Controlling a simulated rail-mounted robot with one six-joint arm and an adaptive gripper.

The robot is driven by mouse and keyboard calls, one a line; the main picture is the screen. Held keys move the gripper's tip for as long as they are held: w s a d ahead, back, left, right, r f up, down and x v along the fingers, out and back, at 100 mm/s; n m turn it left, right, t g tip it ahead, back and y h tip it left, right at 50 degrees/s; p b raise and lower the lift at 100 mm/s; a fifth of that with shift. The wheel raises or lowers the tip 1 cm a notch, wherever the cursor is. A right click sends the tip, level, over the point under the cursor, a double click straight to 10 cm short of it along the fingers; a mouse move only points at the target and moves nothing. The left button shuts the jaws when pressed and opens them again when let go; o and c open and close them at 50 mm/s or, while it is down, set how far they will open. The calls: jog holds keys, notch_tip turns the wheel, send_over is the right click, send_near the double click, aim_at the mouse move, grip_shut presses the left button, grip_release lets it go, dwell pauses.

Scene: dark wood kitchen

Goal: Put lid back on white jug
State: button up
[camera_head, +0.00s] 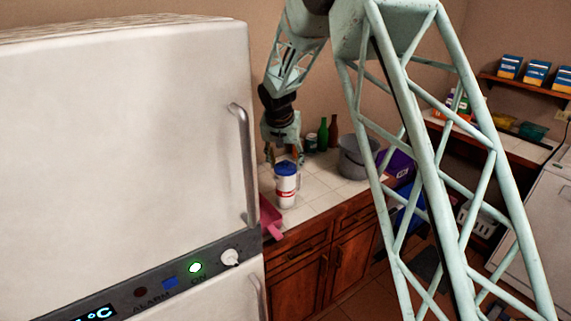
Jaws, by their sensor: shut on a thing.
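The white jug (286,191), with a red marking on its side, stands upright on the white tiled counter. The blue lid (286,168) is at the top of the jug. Whether it sits fully on the rim or just above it is too small to tell. My gripper (285,160) reaches down from above with its fingers at the lid and is shut on it. The contact between fingers and lid is small and partly hidden.
A large white fridge or freezer (130,130) fills the left side. A pink-red object (270,217) lies at the counter's front left. Behind stand green bottles (322,134) and a dark container (311,143). A grey bucket (356,158) stands right of the jug. Bare tiles (322,187) lie between.

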dwell(0.8)
jog(key=o, duration=0.8)
jog(key=shift+o, duration=0.2)
jog(key=o, duration=0.5)
jog(key=shift+c, duration=0.2)
jog(key=shift+r, duration=0.25)
jog(key=shift+r+p, duration=1.05)
jog(key=shift+r, duration=2.2)
